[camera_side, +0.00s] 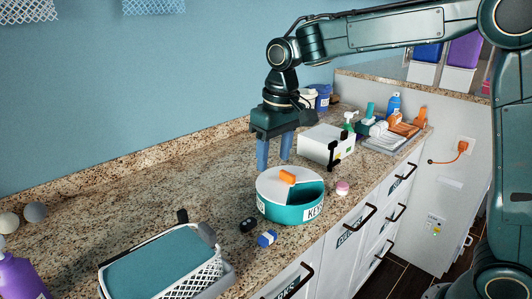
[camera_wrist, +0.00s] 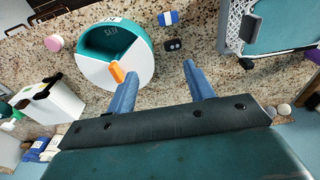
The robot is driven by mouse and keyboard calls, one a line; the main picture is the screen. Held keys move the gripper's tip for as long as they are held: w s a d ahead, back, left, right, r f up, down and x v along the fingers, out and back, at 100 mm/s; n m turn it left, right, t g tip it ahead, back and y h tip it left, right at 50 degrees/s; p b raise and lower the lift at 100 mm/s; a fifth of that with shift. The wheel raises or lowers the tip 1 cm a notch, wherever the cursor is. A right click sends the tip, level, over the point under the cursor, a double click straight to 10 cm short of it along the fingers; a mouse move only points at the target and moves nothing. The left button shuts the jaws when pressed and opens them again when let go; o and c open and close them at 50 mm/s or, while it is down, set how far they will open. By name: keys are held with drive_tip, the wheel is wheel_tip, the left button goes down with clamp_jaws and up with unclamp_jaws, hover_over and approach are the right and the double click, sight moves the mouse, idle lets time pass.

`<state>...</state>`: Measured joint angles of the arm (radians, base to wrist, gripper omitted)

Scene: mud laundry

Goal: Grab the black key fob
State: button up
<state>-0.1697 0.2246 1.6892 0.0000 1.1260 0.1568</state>
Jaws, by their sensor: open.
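The black key fob (camera_side: 248,225) lies flat on the granite counter, left of the round teal tub and beside a small blue item. In the wrist view the fob (camera_wrist: 174,44) is near the top centre, beyond the fingertips. My gripper (camera_side: 275,160) is open and empty, above the counter behind the tub, pointing down. Its two blue fingers (camera_wrist: 160,70) show in the wrist view with bare counter between them. The fob is apart from the fingers and uncovered.
The teal tub (camera_side: 290,209), labelled KEYS, has a white part-lid with an orange handle. A blue item (camera_side: 267,238) lies close to the fob. A white basket (camera_side: 215,270) stands front left, and a white box (camera_side: 326,143) behind right. Counter left of my gripper is clear.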

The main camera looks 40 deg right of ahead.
drive_tip(key=g, duration=0.1)
hover_over(248, 222)
wheel_tip(248, 222, down, 5)
drive_tip(key=shift+f, duration=0.15)
drive_tip(key=shift+f, duration=0.1)
drive_tip(key=shift+f, duration=4.25)
drive_tip(key=shift+d+f, duration=0.1)
drive_tip(key=shift+f, duration=2.45)
drive_tip(key=c, duration=0.7)
